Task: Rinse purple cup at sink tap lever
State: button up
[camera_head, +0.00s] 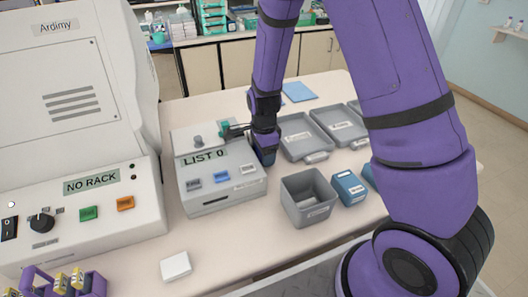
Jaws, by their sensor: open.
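No purple cup, sink or tap lever can be made out in this view. My purple arm reaches down from the top, and my gripper (264,148) is at the right edge of a white device (222,192) whose display reads "LIST 0". The gripper is open. Its fingertips are small and partly hidden, so I cannot tell whether they touch the device. A small teal part (232,130) sticks out left of the wrist, above the device.
A large white machine (70,130) reading "NO RACK" stands left. A purple rack (95,284) with yellow-topped items is front left, near a small white block (176,266). A grey bin (309,212), blue box (348,188) and grey trays (306,153) stand right.

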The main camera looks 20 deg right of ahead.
jog(key=shift+c, duration=0.5)
jog(key=c, duration=0.5)
jog(key=shift+r, duration=0.1)
